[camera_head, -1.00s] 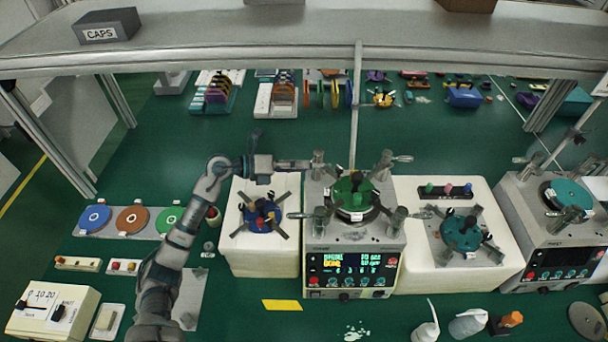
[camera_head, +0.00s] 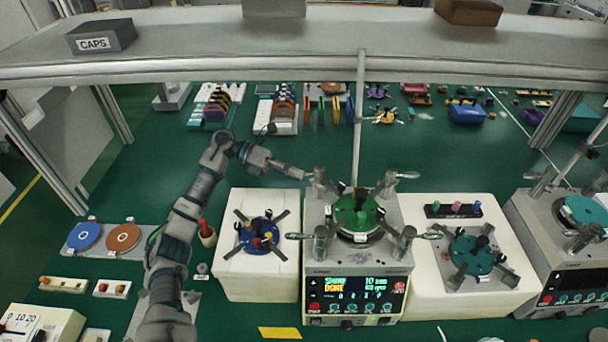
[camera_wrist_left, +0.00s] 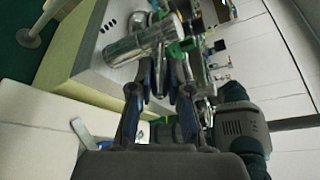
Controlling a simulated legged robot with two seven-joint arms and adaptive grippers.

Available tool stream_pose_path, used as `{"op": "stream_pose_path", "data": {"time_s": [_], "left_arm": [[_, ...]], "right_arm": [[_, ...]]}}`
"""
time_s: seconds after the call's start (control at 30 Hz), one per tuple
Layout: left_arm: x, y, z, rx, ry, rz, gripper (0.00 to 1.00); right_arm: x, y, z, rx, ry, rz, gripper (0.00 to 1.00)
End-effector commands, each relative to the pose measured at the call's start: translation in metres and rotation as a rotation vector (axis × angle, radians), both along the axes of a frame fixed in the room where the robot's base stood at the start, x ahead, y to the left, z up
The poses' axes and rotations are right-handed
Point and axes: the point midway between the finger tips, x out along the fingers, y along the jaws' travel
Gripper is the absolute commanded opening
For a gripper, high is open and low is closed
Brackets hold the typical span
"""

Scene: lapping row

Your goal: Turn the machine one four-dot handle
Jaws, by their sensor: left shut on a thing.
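Machine one (camera_head: 355,293) is the middle lapping machine in the head view, with a lit display and a green round piece (camera_head: 352,212) on top. Metal posts with levers stand at its corners: back left (camera_head: 319,183), back right (camera_head: 387,184), front left (camera_head: 322,243) and front right (camera_head: 402,242). My left gripper (camera_head: 305,174) reaches the back-left post from the left and is shut on its lever. In the left wrist view the fingers (camera_wrist_left: 160,90) close around the metal lever beside a shiny post (camera_wrist_left: 138,42). The dot marks are too small to tell. My right gripper is out of view.
A white block with a blue disc fixture (camera_head: 257,234) stands left of machine one, another with a teal fixture (camera_head: 472,254) right. A second machine (camera_head: 562,262) is at far right. A thin upright pole (camera_head: 359,120) rises behind machine one, under the overhead shelf (camera_head: 300,45).

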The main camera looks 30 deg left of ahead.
Motion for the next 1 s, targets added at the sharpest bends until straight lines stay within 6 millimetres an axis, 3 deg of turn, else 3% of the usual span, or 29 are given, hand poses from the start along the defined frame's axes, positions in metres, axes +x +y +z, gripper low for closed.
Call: {"op": "stream_pose_path", "data": {"time_s": [0.37,0.4,0.5,0.83,1.0], "left_arm": [[0.0,0.001,-0.003,0.006,0.006,-0.002,0.0],[0.0,0.001,-0.003,0.006,0.006,-0.002,0.24],[0.0,0.001,-0.003,0.005,0.005,-0.002,0.42],[-0.001,0.003,0.0,0.003,0.002,-0.001,0.42],[-0.003,0.027,0.005,0.003,0.002,0.002,0.42]], "right_arm": [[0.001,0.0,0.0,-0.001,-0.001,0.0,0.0],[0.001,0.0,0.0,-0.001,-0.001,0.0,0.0],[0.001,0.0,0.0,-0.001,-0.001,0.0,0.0],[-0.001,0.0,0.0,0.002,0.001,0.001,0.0],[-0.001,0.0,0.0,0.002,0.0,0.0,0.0]]}}
